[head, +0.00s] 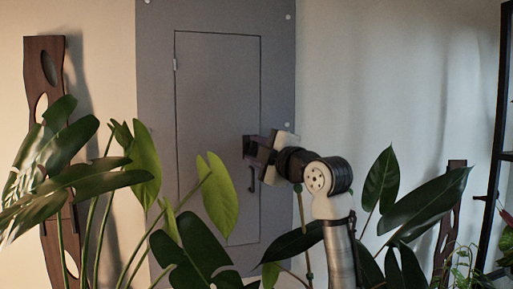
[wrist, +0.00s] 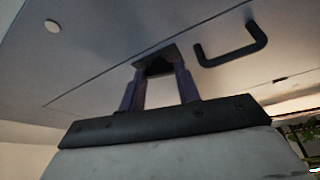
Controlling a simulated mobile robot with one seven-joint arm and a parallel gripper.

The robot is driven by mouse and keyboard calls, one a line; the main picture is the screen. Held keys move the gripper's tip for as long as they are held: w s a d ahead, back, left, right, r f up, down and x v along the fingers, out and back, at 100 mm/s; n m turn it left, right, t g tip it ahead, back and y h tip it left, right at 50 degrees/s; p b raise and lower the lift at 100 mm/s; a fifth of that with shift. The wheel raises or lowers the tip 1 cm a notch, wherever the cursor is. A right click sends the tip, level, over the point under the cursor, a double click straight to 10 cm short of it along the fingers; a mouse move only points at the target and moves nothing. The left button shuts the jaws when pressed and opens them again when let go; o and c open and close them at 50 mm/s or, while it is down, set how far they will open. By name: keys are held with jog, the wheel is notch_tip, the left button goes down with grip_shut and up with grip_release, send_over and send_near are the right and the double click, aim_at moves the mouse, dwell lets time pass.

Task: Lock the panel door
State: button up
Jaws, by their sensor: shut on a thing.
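The grey panel door (head: 215,120) sits in a grey wall panel (head: 155,60) and looks flush with it; its seam also shows in the wrist view. A small dark latch (wrist: 155,63) is at the door's right edge. My gripper (head: 252,147) reaches it from the right, and its two purple fingers are shut on it in the wrist view (wrist: 158,82). The fingers hide part of the latch, so I cannot tell its turn position. A black pull handle (head: 252,180) is just below the latch; it also shows in the wrist view (wrist: 235,54).
Large leafy plants (head: 200,245) stand in front of the door's lower part, and more leaves (head: 425,205) surround my arm. A dark wooden plank with holes (head: 45,70) stands at the left. A black shelf frame (head: 497,140) is at the right edge. The upper right wall is bare.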

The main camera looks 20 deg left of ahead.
jog(key=shift+r+n+g+h+p, duration=0.15)
jog(key=shift+n+g+h+p, duration=0.4)
jog(key=shift+n, duration=0.95)
jog(key=o, duration=1)
jog(key=b+v, duration=0.3)
jog(key=v, duration=1)
jog(key=shift+s+d+b, duration=0.3)
jog(key=shift+b, duration=0.1)
